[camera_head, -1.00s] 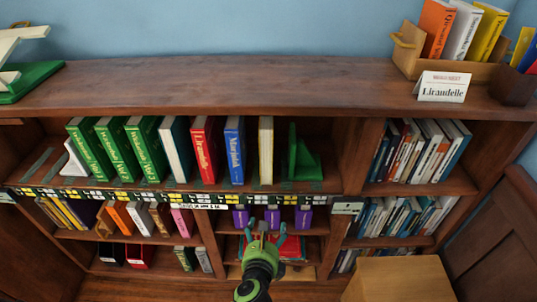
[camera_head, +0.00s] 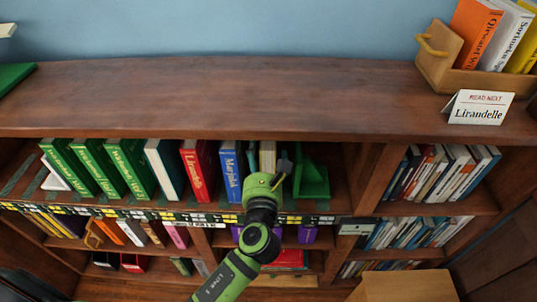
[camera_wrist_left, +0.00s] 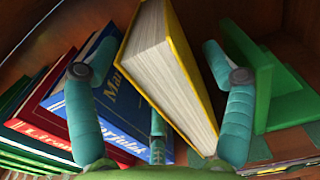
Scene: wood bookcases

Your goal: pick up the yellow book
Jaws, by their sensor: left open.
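The yellow book (camera_wrist_left: 176,72) stands tilted in the picture in the left wrist view, its cream page edges facing me and its yellow cover on the right. In the head view its pale page edge (camera_head: 267,157) shows on the upper shelf, partly hidden by my left gripper (camera_head: 270,166). In the left wrist view the fingers of my left gripper (camera_wrist_left: 158,62) are spread open, one on each side of the book, with a third finger low in front. I cannot tell whether any finger touches the book. My right gripper is not in view.
A blue book (camera_head: 231,170) and a red book (camera_head: 198,170) stand left of the yellow book. A green bookend (camera_head: 312,179) stands close on its right. A wooden book box (camera_head: 438,66) and a "Lirandelle" card (camera_head: 481,108) are on the top board (camera_head: 230,95).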

